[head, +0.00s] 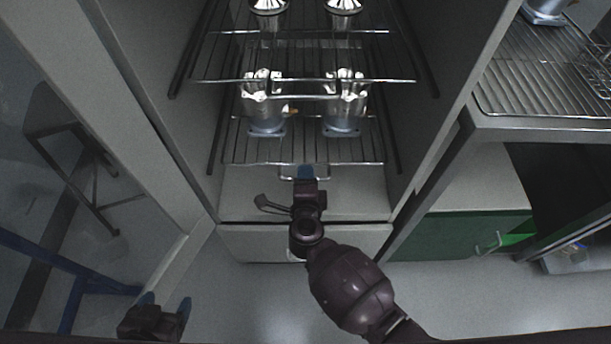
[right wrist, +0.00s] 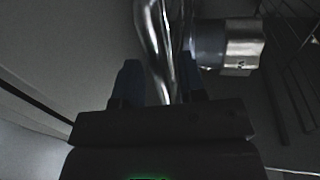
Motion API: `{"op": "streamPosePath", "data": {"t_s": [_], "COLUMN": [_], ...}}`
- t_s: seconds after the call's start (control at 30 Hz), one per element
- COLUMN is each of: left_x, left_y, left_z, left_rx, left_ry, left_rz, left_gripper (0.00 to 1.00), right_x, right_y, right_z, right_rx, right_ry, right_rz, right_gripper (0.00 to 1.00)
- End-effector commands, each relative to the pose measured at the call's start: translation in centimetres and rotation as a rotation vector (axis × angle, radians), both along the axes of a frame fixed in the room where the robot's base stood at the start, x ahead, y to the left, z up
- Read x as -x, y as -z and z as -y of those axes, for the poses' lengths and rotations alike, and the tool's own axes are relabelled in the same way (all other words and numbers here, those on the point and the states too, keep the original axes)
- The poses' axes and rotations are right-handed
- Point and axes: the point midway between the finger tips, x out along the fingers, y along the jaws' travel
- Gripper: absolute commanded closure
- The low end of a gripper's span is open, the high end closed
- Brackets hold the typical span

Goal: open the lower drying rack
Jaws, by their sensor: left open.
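The lower drying rack (head: 290,160) is a wire shelf low in the tall cabinet, with two metal housings (head: 265,112) (head: 345,112) standing on it. A small wire handle is at its front edge, mostly covered by my right gripper (head: 306,172). In the right wrist view, the shiny bar of the handle (right wrist: 156,45) runs between the two fingers of the right gripper (right wrist: 162,85), which look closed in on it. My left gripper (head: 166,306) is open and empty at the bottom left, well away from the rack.
An upper rack (head: 300,80) with more housings sits above. A cabinet wall (head: 135,70) stands on the left. To the right is a bench with a wire tray (head: 530,85) and a green front (head: 460,235) below. Pale floor (head: 270,300) in front of the cabinet is clear.

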Motion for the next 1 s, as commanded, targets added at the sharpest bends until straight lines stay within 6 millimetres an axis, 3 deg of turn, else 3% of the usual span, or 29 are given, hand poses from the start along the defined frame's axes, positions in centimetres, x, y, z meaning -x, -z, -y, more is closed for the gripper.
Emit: {"op": "streamPosePath", "data": {"t_s": [0.33, 0.6, 1.0], "left_x": [0.11, 0.16, 0.04], "left_y": [0.13, 0.22, 0.02], "left_z": [-0.13, -0.04, 0.11], "left_rx": [-0.004, -0.003, 0.001], "left_ry": [0.004, 0.006, 0.004], "left_rz": [-0.004, -0.005, 0.0], "left_gripper": [0.3, 0.3, 0.3], "right_x": [-0.33, -0.31, 0.08], "right_y": [-0.01, -0.01, -0.03], "right_z": [0.01, 0.01, 0.02], "right_rx": [0.0, 0.0, 0.0], "right_ry": [0.0, 0.0, 0.001], "right_rz": [0.001, 0.001, 0.001], "right_gripper": [0.63, 1.0, 1.0]}}
